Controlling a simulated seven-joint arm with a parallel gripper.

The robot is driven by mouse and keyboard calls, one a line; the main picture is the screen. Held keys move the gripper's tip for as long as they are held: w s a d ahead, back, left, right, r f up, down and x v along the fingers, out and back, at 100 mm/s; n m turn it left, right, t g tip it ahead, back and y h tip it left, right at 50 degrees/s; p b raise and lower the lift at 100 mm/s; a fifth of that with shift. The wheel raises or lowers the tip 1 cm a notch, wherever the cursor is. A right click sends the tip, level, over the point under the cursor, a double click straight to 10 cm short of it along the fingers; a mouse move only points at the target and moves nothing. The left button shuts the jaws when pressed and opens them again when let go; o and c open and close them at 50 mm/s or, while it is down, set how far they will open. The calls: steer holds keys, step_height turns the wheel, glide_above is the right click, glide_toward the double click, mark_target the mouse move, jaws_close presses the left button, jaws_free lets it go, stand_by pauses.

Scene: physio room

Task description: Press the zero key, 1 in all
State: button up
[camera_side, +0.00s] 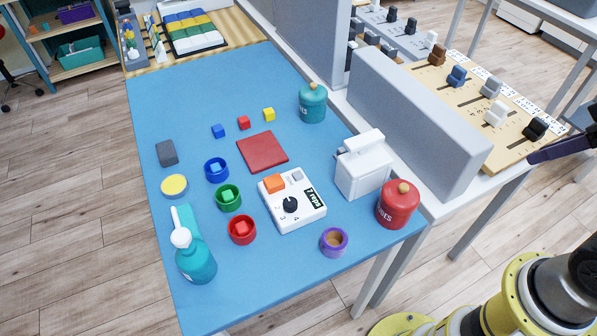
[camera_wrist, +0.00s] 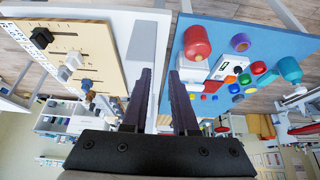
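A white device (camera_side: 293,212) lies on the blue table, with an orange key (camera_side: 274,183), a smaller grey key (camera_side: 297,175), a black dial (camera_side: 290,205) and a dark display (camera_side: 314,197) with green characters. I cannot read which key is zero. The device also shows small in the wrist view (camera_wrist: 228,67). My gripper (camera_wrist: 158,72) is open and empty, its two dark fingers apart with a gap between them. In the side view only part of it (camera_side: 562,150) shows at the right edge, well away from the device and beyond the grey divider.
A white dispenser (camera_side: 363,166) and red jar (camera_side: 398,204) stand right of the device. A purple ring cup (camera_side: 334,241), red cup (camera_side: 242,230) and red square pad (camera_side: 262,152) surround it. A grey divider (camera_side: 415,120) separates the blue table (camera_side: 290,290) from a slider board (camera_side: 470,95).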

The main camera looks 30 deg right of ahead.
jaws_close()
stand_by(1.4)
